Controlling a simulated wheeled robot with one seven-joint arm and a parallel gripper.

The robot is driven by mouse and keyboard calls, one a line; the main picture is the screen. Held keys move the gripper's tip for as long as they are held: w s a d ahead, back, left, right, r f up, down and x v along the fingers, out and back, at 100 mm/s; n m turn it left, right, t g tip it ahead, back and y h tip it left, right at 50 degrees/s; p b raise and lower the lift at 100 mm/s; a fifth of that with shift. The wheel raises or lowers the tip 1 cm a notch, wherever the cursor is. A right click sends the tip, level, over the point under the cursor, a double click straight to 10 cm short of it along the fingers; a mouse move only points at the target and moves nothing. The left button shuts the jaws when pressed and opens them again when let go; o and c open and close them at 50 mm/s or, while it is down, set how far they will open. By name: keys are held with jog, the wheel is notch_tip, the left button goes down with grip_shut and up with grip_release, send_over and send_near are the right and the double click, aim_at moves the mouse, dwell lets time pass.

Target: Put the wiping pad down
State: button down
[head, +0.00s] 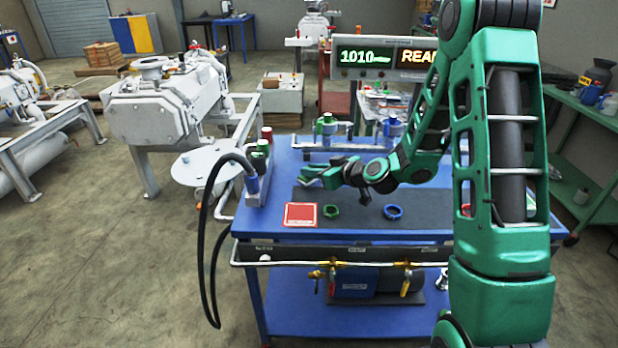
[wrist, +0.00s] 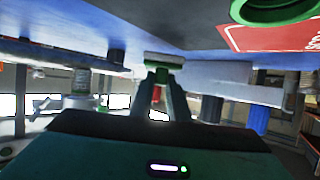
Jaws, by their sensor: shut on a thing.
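My gripper (head: 314,178) reaches left over the back left part of the blue workbench (head: 270,185), above the dark mat. In the wrist view, its two fingers (wrist: 163,88) are shut on a small pad with a pale face and a green edge, the wiping pad (wrist: 164,61). The pad is at the fingertips, close to the bench surface; I cannot tell whether it touches. In the head view the pad is too small to make out clearly.
A red square card (head: 300,214) lies at the bench's front left, beside a green ring (head: 331,211) and a blue ring (head: 393,212) on the dark mat (head: 360,222). A black hose (head: 206,230) hangs at the left. Valve fittings (head: 327,125) and a display (head: 385,57) stand behind.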

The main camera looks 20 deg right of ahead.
jog(key=shift+f, duration=0.95)
jog(key=shift+f, duration=0.1)
jog(key=c, duration=1.7)
grip_release()
jog(key=shift+s, duration=0.1)
jog(key=v, duration=0.9)
jog(key=shift+s+d+r, duration=0.25)
jog(key=shift+d, duration=0.05)
jog(key=shift+s+d, duration=0.15)
jog(key=shift+s, duration=0.25)
jog(key=shift+s+d+r, duration=0.1)
jog(key=shift+s+r, duration=0.05)
jog(key=shift+s+d+r, duration=0.1)
jog(key=shift+s+r, duration=0.15)
jog(key=shift+s, duration=0.1)
